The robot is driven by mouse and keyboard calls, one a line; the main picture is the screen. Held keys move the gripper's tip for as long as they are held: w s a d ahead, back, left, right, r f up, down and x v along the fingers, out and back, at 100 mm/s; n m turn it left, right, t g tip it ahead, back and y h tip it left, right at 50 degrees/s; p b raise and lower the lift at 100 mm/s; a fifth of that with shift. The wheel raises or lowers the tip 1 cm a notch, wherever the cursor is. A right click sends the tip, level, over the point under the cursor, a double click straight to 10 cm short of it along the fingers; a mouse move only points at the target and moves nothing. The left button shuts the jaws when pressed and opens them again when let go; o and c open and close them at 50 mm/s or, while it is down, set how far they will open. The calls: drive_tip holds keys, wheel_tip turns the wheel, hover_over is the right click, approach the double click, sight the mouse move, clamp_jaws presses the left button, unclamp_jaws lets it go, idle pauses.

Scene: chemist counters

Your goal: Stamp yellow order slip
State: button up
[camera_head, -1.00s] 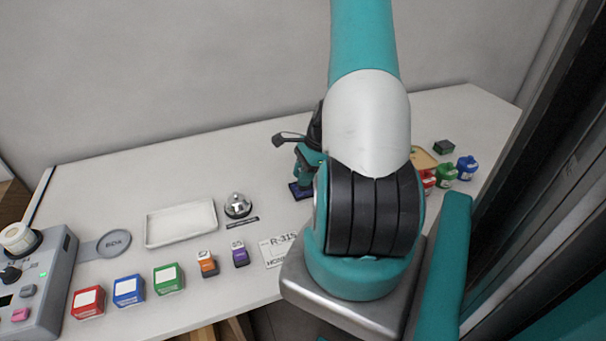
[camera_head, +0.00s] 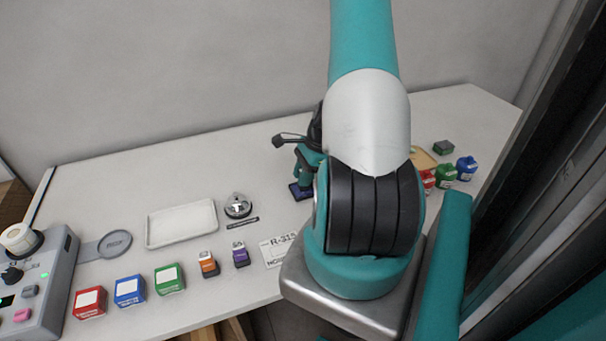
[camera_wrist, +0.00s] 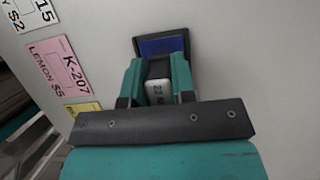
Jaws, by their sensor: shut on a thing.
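My gripper (camera_wrist: 158,85) is shut on a dark stamp (camera_wrist: 159,89) with a pale label reading "22 M", partly hidden between the fingers. Just beyond the stamp is a blue ink pad (camera_wrist: 163,46) in a dark case. I cannot tell whether stamp and pad touch. In the head view the gripper (camera_head: 304,178) is just above the pad (camera_head: 300,193), partly hidden by my arm. The yellow order slip (camera_wrist: 83,108) shows only as a corner at left in the wrist view, mostly covered by the gripper body. My arm hides it in the head view.
A pink slip (camera_wrist: 60,68) and a white slip (camera_head: 276,252) lie left of the gripper. A bell (camera_head: 238,206), white tray (camera_head: 150,240), several small boxes and bottles, and a grey machine (camera_head: 52,285) are farther left. Coloured bottles (camera_head: 446,175) stand right of my arm.

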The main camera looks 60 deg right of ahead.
drive_tip(key=shift+r+p, duration=2.9)
drive_tip(key=shift+r, duration=0.6)
drive_tip(key=shift+f, duration=0.1)
